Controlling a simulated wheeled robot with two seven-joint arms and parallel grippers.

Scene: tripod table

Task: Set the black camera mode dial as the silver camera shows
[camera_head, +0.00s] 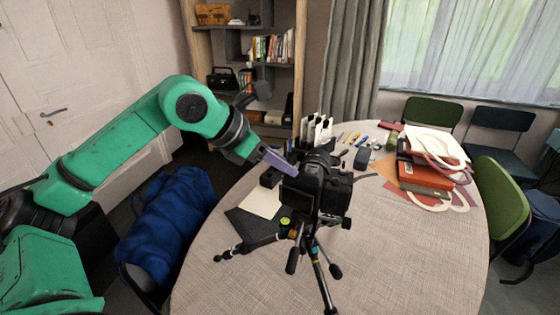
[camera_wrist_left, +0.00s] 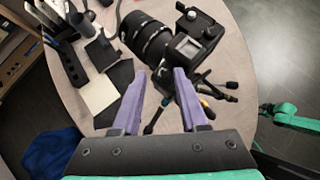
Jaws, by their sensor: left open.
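The black camera (camera_head: 318,186) sits on a tripod (camera_head: 312,250) on the table. The left wrist view shows the black camera (camera_wrist_left: 190,42) from above, with its thick ribbed lens (camera_wrist_left: 146,38) toward the left. A small round part on its top could be the mode dial, but its marks are too small to read. My left gripper (camera_head: 280,162) is just beside the camera in the head view. Its two purple fingers (camera_wrist_left: 159,82) are apart with nothing between them. I cannot make out a silver camera. My right gripper is not in view.
The round table (camera_head: 400,250) has clear front and right areas. A dark folder (camera_head: 250,226) and a pale sheet (camera_head: 260,202) lie left of the tripod. A black holder (camera_wrist_left: 68,58) stands behind. Stacked books and papers (camera_head: 425,180) are at right; a blue bag (camera_head: 165,222) is left.

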